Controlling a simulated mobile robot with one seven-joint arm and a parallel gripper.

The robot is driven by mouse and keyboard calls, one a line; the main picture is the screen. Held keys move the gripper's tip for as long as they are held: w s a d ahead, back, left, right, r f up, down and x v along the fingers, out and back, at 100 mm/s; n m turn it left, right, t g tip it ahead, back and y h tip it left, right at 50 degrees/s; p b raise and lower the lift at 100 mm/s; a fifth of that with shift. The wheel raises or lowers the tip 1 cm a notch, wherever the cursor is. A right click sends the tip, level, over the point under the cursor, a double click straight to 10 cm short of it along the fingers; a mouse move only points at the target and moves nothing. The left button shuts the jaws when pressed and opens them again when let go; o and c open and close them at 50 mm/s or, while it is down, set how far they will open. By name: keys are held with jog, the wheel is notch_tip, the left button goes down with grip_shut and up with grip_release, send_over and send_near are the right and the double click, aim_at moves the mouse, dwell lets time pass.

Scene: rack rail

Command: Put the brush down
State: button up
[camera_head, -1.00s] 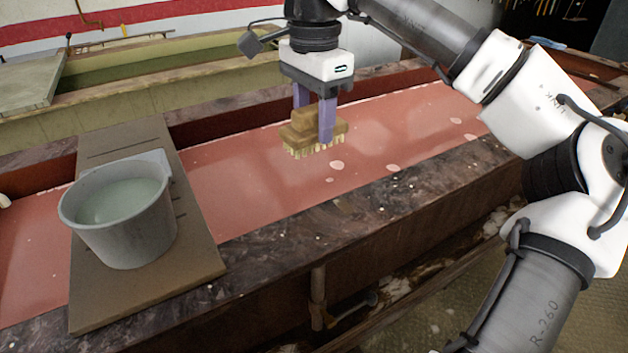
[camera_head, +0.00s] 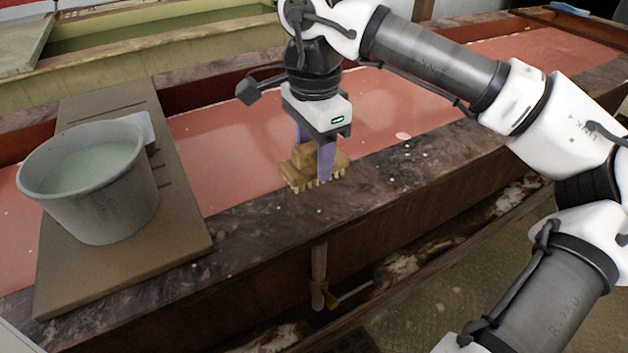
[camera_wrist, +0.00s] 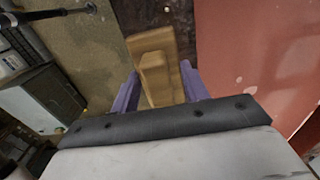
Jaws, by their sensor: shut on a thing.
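The brush (camera_head: 309,163) has a tan wooden body with a raised grip and pale bristles pointing down. My gripper (camera_head: 314,155) is shut on its raised grip with two purple fingers. In the head view the brush appears over the dark near rim (camera_head: 260,212) of the red-floored trough; I cannot tell whether the bristles touch it. In the wrist view the brush (camera_wrist: 157,72) sits between the fingers (camera_wrist: 158,88), with the dark rim beyond it. The undersides of the bristles are hidden there.
A grey bucket (camera_head: 92,205) of pale liquid stands on a brown board (camera_head: 180,228) laid across the trough at the left. The trough's red floor (camera_head: 225,160) is wet. The rim right of the brush is bare. A wooden handle (camera_head: 319,275) stands below the rim at the front.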

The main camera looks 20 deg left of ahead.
aim_at(314, 145)
jog(key=shift+f, duration=3.1)
jog(key=shift+f, duration=0.1)
jog(key=shift+f, duration=0.15)
jog(key=o, duration=0.9)
notch_tip(314, 145, up, 12)
jog(key=shift+r, duration=0.25)
jog(key=shift+s+f, duration=0.1)
